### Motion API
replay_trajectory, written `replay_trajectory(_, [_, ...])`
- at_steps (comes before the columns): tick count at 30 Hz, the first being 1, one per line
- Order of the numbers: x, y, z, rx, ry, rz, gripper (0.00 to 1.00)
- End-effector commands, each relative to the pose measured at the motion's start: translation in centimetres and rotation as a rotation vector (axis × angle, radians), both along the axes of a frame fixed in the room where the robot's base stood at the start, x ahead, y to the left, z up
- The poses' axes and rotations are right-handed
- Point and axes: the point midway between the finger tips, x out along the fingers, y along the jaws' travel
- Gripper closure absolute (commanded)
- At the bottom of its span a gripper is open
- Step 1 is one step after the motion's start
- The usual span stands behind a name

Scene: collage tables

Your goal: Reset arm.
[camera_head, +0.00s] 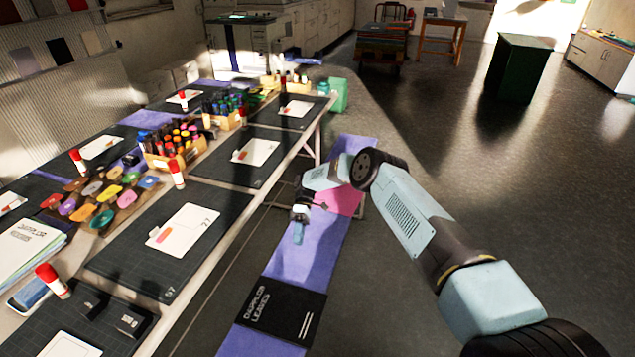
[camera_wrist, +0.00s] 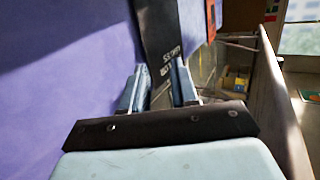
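My arm (camera_head: 408,215) reaches from the lower right, bends at a dark round joint and points back toward the long table. My gripper (camera_head: 298,236) hangs beside the table's right edge, in front of a purple strip (camera_head: 308,258), apart from the tabletop things. In the wrist view my gripper (camera_wrist: 157,72) shows two light-blue fingers spread apart. Nothing is held between them; a black surface with pale lettering (camera_wrist: 160,45) shows beyond the gap.
The long table holds black cutting mats (camera_head: 130,250), white cards (camera_head: 183,230), red-capped glue sticks (camera_head: 177,174), marker boxes (camera_head: 172,150) and a palette of colored pieces (camera_head: 103,200). A black book (camera_head: 280,312) lies on the purple strip. Open floor (camera_head: 450,130) is at the right.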

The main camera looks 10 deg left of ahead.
Motion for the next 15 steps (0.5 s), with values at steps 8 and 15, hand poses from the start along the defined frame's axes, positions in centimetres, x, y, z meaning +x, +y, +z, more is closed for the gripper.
replay_trajectory(8, [1.3,-0.2,3.1,-0.018,-0.047,-0.010,0.71])
replay_trajectory(15, [3.7,-1.5,10.7,-0.075,-0.162,-0.047,0.71])
